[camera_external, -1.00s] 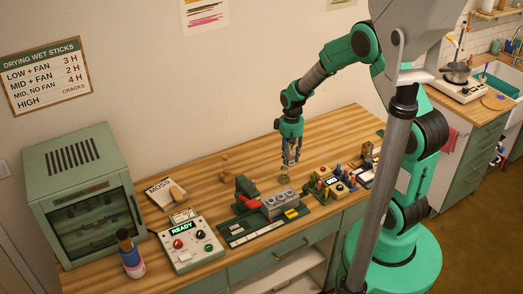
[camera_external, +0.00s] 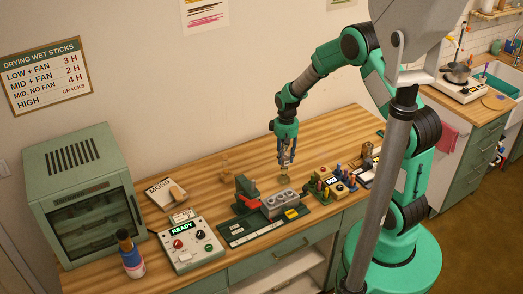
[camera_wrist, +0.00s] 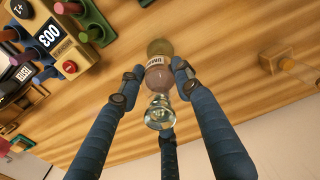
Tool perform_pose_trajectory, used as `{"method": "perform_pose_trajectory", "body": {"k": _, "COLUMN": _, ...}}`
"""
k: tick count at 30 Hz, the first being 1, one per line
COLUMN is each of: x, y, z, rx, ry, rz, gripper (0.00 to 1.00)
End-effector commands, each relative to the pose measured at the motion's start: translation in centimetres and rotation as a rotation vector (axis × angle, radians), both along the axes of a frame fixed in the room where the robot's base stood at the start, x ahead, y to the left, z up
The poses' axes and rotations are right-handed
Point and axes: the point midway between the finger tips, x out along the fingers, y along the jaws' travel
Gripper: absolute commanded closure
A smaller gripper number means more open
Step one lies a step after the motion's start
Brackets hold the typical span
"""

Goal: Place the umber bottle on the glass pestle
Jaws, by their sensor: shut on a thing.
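The umber bottle (camera_wrist: 157,80) is small and clear with brownish contents, a white label and a shiny glass top facing the wrist camera. It is between the blue fingers of my gripper (camera_wrist: 155,88), which are shut on it. In the external view my gripper (camera_external: 286,158) points down above the table behind the grey block; the bottle is too small to make out there. A round olive-tinted piece, seemingly the glass pestle (camera_wrist: 160,47), shows just past the bottle's far end and low under my fingers in the external view (camera_external: 284,176). I cannot tell whether the two touch.
A green-based press with a grey block (camera_external: 283,203) stands in front of my gripper. A rack of coloured pegs and a red-buttoned counter box (camera_wrist: 55,45) are close by. A wooden piece (camera_wrist: 285,62) lies on the other side. Bare table (camera_wrist: 220,35) surrounds the pestle.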

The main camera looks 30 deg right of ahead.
Motion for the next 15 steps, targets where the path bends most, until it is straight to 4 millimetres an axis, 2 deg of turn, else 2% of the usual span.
{"method": "perform_pose_trajectory", "body": {"k": 4, "x": 0.14, "y": 0.00, "z": -1.00, "rx": 0.000, "ry": -0.003, "rz": 0.000, "gripper": 0.95}}
{"method": "perform_pose_trajectory", "body": {"k": 15, "x": 0.13, "y": 0.00, "z": -1.21, "rx": 0.000, "ry": -0.003, "rz": 0.000, "gripper": 0.95}}
